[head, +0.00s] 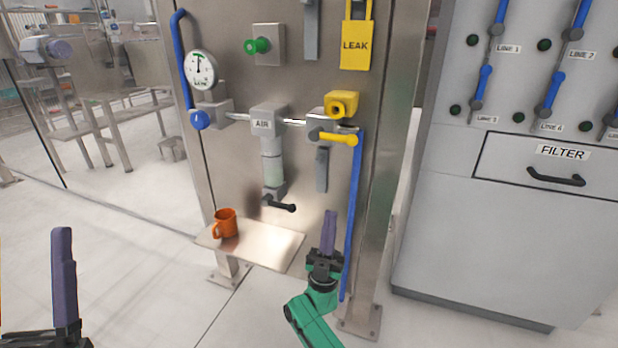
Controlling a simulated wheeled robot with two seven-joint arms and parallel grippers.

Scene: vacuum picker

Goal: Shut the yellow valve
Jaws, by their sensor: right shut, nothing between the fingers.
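The yellow valve lever (337,138) is on the steel panel, right of the block marked AIR (268,121). It lies roughly level, in line with the short horizontal pipe, with its rounded end to the right. A yellow fitting (342,103) sits just above it. My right gripper (330,215) is below the lever, clear of it, in front of the lower panel. Its fingers point up, are shut and hold nothing. My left gripper (63,235) is at the lower left, far from the panel. Only one finger shows clearly, so its opening cannot be judged.
A blue hose (354,215) hangs just right of my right gripper. An orange mug (226,223) stands on a metal shelf (278,246) to its left. A yellow LEAK tag (356,45) hangs above. A grey cabinet (480,240) stands at the right.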

